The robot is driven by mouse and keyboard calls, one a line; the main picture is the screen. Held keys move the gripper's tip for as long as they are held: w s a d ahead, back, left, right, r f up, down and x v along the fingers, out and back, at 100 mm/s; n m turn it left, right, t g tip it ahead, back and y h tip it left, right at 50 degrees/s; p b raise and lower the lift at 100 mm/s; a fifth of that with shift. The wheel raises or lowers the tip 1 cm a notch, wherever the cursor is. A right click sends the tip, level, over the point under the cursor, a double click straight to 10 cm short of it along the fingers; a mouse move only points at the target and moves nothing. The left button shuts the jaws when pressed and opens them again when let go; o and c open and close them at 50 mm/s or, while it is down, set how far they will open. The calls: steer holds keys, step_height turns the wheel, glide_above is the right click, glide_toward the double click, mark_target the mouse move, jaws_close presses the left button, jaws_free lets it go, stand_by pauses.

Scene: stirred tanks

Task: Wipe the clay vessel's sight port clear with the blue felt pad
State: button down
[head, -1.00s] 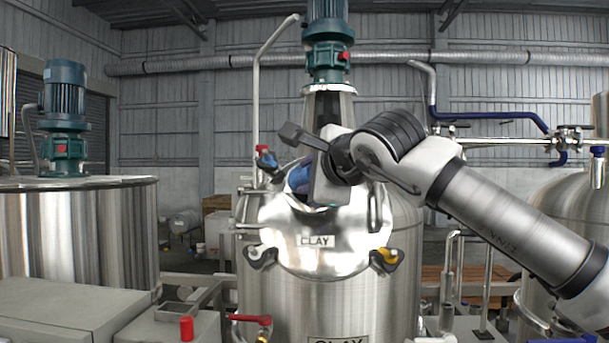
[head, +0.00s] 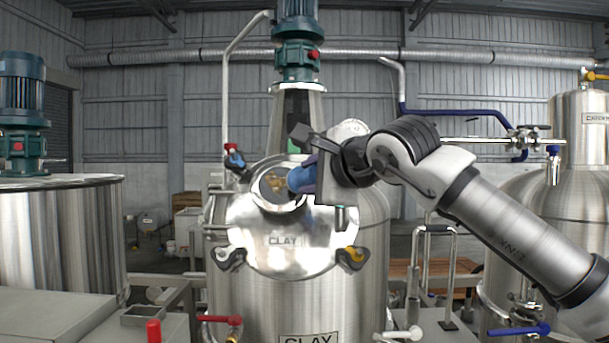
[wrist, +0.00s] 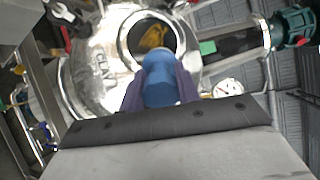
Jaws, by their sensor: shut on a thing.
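The clay vessel (head: 335,305) is a steel tank with a shiny lid marked CLAY. Its round sight port (head: 278,186) sits high on the lid, with a yellow-brown smear showing in it. The port also shows in the wrist view (wrist: 151,36), dark inside with a yellow-brown patch. My gripper (head: 309,180) is shut on the blue felt pad (head: 300,179), at the right edge of the port. In the wrist view the pad (wrist: 160,78) points at the port and overlaps its near rim. I cannot tell whether it touches. The pad hides part of the port.
A green motor (head: 297,50) stands above the vessel. Another tank (head: 60,235) stands left and one (head: 575,190) right. A small gauge (wrist: 228,87) shows beside the vessel in the wrist view.

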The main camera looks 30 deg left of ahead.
steer(key=s+a, duration=0.1)
steer(key=a, duration=0.1)
steer(key=s+a+b, duration=0.1)
steer(key=a, duration=0.1)
steer(key=s+a, duration=0.1)
steer(key=shift+s+a+b, duration=0.3)
steer(key=shift+a+b, duration=0.05)
steer(key=shift+a, duration=0.05)
stand_by(0.4)
steer(key=s+d+r, duration=0.2)
steer(key=s+r, duration=0.1)
steer(key=s, duration=0.1)
steer(key=shift+s+d+p, duration=0.2)
steer(key=shift+d+p, duration=0.15)
steer(key=shift+p, duration=0.1)
steer(key=shift+r, duration=0.15)
steer(key=shift+s+d+r+p, duration=0.25)
steer(key=shift+s+d+r, duration=0.15)
steer(key=shift+s, duration=0.15)
steer(key=shift+s+d+r+p, duration=0.2)
steer(key=shift+s+d+r, duration=0.15)
steer(key=shift+s, duration=0.2)
